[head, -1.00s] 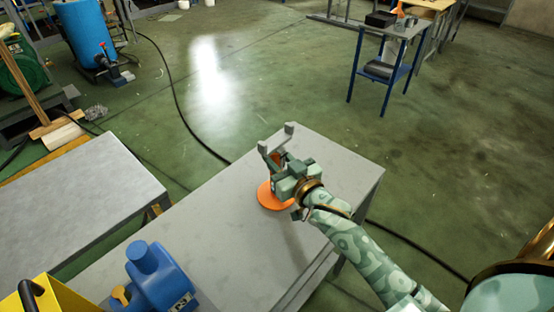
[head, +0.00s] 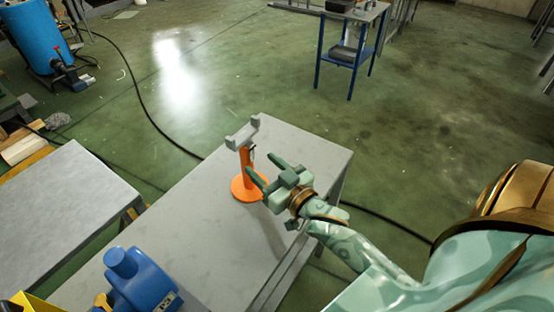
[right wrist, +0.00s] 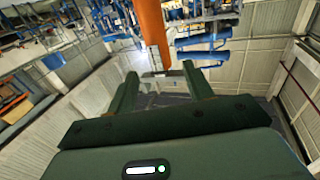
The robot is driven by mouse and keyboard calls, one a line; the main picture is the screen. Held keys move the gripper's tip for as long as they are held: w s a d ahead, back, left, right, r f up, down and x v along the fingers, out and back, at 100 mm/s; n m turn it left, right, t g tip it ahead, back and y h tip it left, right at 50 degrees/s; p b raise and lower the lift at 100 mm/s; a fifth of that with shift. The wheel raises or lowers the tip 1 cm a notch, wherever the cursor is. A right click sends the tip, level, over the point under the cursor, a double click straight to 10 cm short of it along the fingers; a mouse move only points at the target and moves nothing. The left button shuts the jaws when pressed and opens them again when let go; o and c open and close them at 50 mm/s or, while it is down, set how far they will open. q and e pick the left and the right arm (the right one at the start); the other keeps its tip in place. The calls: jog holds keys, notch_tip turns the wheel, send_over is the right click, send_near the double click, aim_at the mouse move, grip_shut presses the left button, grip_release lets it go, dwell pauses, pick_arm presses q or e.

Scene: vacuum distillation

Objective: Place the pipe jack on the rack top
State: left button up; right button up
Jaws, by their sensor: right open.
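The pipe jack (head: 246,172) stands upright on the grey table (head: 200,212). It has an orange round base, an orange post and a grey forked head. My right gripper (head: 259,164) is open to the right of the post, with its fingers pointing toward it. In the right wrist view, the orange post of the pipe jack (right wrist: 153,28) shows between and beyond the open fingers of my right gripper (right wrist: 160,72). I cannot tell whether a finger touches the post. I cannot tell surely which thing is the rack. My left gripper is not in view.
A blue-legged stand (head: 357,12) with a grey top and a lower shelf is at the back. A blue device (head: 143,280) sits on the near end of the table. Another grey table (head: 60,212) is at left. A black cable crosses the open green floor.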

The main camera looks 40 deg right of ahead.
jog(key=s, duration=0.4)
jog(key=shift+s+d, duration=0.2)
jog(key=shift+s, duration=0.2)
